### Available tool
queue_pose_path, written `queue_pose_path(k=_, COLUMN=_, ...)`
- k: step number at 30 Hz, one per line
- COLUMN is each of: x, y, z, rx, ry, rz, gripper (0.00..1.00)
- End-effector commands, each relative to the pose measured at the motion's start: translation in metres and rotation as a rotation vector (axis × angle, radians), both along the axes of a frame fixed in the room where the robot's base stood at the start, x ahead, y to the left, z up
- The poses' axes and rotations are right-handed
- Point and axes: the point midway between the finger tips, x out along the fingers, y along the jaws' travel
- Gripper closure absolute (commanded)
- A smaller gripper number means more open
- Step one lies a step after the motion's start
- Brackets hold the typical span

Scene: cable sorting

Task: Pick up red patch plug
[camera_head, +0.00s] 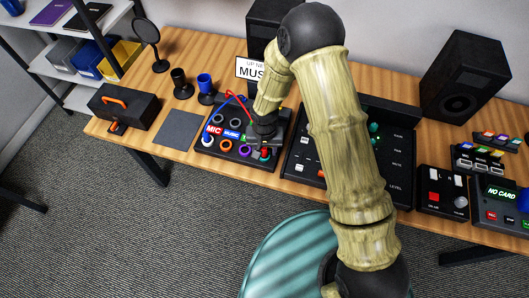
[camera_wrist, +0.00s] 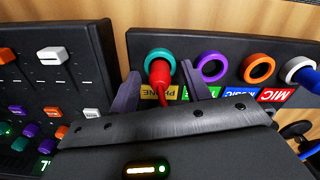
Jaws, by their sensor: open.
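The red patch plug (camera_wrist: 159,74) stands in the teal-ringed socket (camera_wrist: 150,54) of the black patch panel, beside a yellow PHONE label. In the head view the red plug (camera_head: 264,154) shows just below my gripper, partly hidden. My gripper (camera_wrist: 161,82) is open, with one finger to each side of the red plug in the wrist view. I cannot tell whether either finger touches it. In the head view my gripper (camera_head: 264,146) is low over the right front part of the patch panel (camera_head: 207,161).
Purple (camera_wrist: 212,67) and orange (camera_wrist: 258,68) sockets lie beside the plug, then a blue plug (camera_wrist: 303,74). A mixer (camera_wrist: 57,95) with faders stands close by on the other side. A grey mat (camera_head: 178,131) and a black toolbox (camera_head: 123,106) lie to the left.

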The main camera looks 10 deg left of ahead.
Motion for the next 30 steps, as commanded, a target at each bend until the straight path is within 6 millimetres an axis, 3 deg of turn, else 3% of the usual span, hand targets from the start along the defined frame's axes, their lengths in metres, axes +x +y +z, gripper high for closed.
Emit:
queue_pose_path(k=11, x=-0.0003, y=-0.0002, z=0.0002, rx=0.0, ry=0.001, rz=0.0, gripper=0.54)
queue_pose_path(k=18, x=-0.0003, y=-0.0001, z=0.0002, rx=0.0, ry=0.001, rz=0.0, gripper=1.0)
queue_pose_path(k=30, x=0.0002, y=0.0001, z=0.0076, rx=0.001, ry=0.0, rz=0.0, gripper=1.0)
